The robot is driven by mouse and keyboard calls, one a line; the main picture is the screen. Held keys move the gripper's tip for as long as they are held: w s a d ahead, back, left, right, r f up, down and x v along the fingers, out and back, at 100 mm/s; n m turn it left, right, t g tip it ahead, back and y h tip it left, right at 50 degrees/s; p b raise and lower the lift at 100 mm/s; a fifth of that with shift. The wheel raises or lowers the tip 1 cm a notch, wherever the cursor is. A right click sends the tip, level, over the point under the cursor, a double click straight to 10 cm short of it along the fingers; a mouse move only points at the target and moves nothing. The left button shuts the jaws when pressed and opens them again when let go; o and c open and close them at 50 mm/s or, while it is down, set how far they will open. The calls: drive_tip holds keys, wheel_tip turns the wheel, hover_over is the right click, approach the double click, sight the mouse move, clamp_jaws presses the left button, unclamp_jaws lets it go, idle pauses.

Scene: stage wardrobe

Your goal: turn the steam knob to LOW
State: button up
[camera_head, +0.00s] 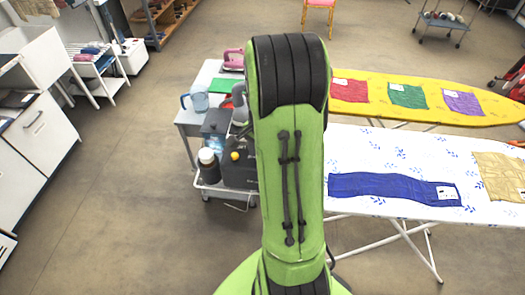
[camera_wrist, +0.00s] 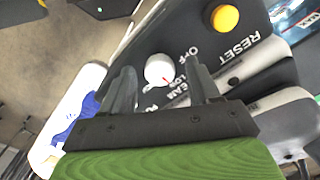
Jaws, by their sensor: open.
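The steam knob (camera_wrist: 156,68) is a round white dial with a red pointer mark, on the dark panel (camera_wrist: 150,35) of the steam unit in the wrist view. The red mark points to the lower right, toward partly covered lettering. OFF reads to the right of the knob; the other labels are partly hidden by a finger. My gripper (camera_wrist: 161,66) is open, with one finger on each side of the knob and a gap visible on both sides. In the head view the dark steam unit (camera_head: 240,172) shows beside my arm; the knob and gripper are hidden there.
An orange RESET button (camera_wrist: 225,18) is close above the knob. A black bottle with a white cap (camera_head: 208,165) and a water jug (camera_head: 197,99) stand near the unit. The white ironing board (camera_head: 390,155) and yellow board (camera_head: 450,107) are at right.

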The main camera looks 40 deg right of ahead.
wheel_tip(320, 180, up, 16)
drive_tip(key=p, duration=0.2)
drive_tip(key=shift+f, duration=0.1)
idle(0.3)
